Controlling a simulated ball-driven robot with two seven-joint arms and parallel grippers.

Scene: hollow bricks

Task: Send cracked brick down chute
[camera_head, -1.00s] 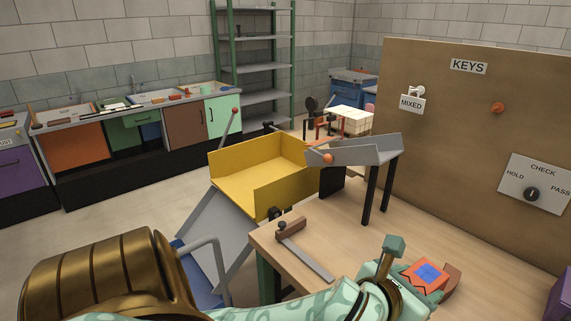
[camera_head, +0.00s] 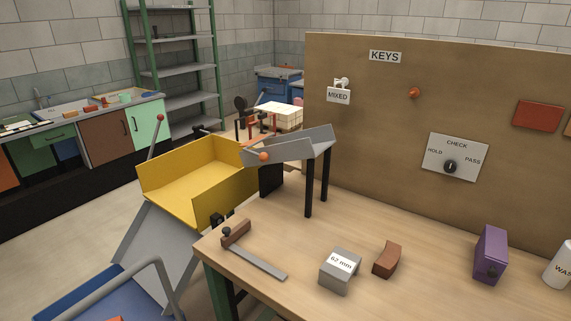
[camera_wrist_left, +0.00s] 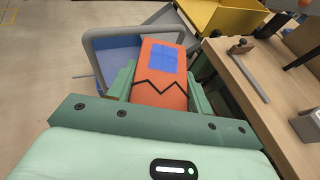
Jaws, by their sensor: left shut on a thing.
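The cracked brick (camera_wrist_left: 162,85) is orange with a blue square and a black zigzag crack line, seen in the left wrist view. My left gripper (camera_wrist_left: 160,92) is shut on it, with green fingers on both sides. The brick shows against a blue cart (camera_head: 85,298) with a grey handle, left of the table; I cannot tell its height above it. A grey sloped trough on dark legs (camera_head: 312,143), likely the chute, stands at the table's back left beside a yellow tray (camera_head: 200,178). My left gripper is outside the head view. My right gripper is in neither view.
On the table (camera_head: 350,222) are a wood-and-metal gauge (camera_head: 255,252), a grey block marked 62 mm (camera_head: 338,275), a curved brown piece (camera_head: 388,260) and a purple block (camera_head: 489,255). A grey slope (camera_head: 165,250) lies below the yellow tray. A board (camera_head: 370,130) stands behind the table.

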